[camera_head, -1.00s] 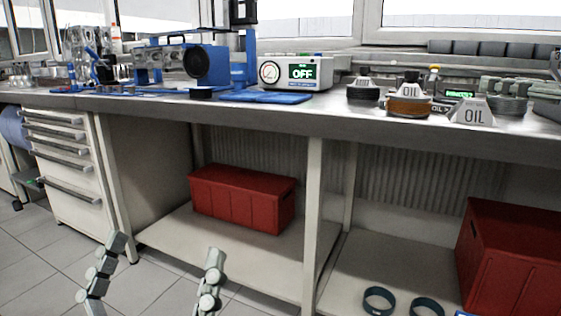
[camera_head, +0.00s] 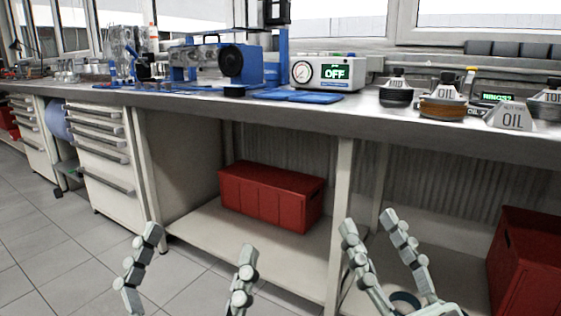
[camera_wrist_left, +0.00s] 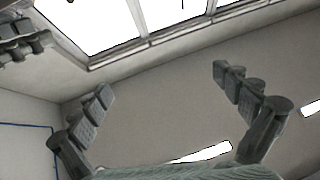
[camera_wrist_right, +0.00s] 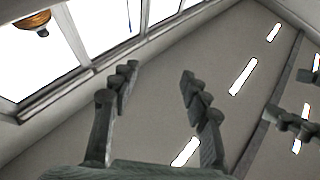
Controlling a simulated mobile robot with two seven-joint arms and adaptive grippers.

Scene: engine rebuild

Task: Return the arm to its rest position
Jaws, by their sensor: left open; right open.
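My left gripper (camera_head: 198,246) is in the lower left of the head view, in front of the bench. Its two fingers stand apart with nothing between them. In the left wrist view its fingers (camera_wrist_left: 160,85) point up past the windows and ceiling. My right gripper (camera_head: 368,224) is in the lower middle of the head view, before the lower shelf. Its fingers are spread and empty. In the right wrist view its fingers (camera_wrist_right: 158,75) also point up at windows and ceiling lights.
A steel workbench (camera_head: 300,116) runs across, carrying a blue machine (camera_head: 215,62), a white gauge box reading OFF (camera_head: 322,72) and oil containers (camera_head: 442,103). Red bins (camera_head: 270,195) sit on the lower shelf. Drawers (camera_head: 105,165) stand at left. The tiled floor (camera_head: 50,235) is clear.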

